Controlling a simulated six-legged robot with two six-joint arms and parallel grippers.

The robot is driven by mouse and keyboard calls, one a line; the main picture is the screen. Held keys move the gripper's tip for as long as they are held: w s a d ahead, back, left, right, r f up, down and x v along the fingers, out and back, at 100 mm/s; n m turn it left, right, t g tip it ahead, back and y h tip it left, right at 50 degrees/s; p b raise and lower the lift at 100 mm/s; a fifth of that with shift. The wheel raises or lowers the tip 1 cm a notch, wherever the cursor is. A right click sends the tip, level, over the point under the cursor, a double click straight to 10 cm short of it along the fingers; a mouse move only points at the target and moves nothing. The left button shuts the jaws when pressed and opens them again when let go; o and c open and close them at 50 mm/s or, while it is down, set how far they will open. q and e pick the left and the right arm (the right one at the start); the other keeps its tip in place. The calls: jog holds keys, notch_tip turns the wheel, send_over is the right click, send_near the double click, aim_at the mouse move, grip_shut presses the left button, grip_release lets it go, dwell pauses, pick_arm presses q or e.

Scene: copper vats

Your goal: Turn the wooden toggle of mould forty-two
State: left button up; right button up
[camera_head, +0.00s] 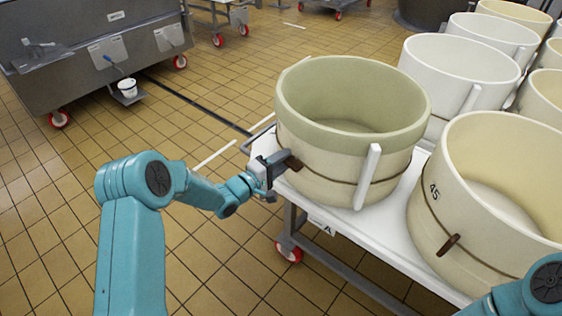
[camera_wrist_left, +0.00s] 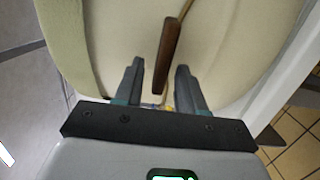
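The mould at the front left of the white table is a large cream tub (camera_head: 340,150) with a greenish upper band and a cord around it; I read no number on it. Its brown wooden toggle (camera_wrist_left: 170,52) sits on the cord, at the tub's left side in the head view. My left gripper (camera_head: 281,168) is at that toggle. In the left wrist view its two dark fingers (camera_wrist_left: 158,80) are apart, one on each side of the toggle's lower part, with gaps showing. My right gripper is not in view.
A mould marked 45 (camera_head: 500,215) with its own toggle (camera_head: 448,245) stands to the right. A white upright slat (camera_head: 368,178) stands against the near tub. More moulds crowd the back right. The white wheeled table (camera_head: 395,235) has a raised rim.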

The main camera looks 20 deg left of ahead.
pick_arm(q)
jog(key=p+v, duration=0.1)
jog(key=v, duration=1.5)
jog(key=shift+p, duration=0.3)
jog(key=shift+s+a+f, duration=0.1)
jog(key=shift+s, duration=0.05)
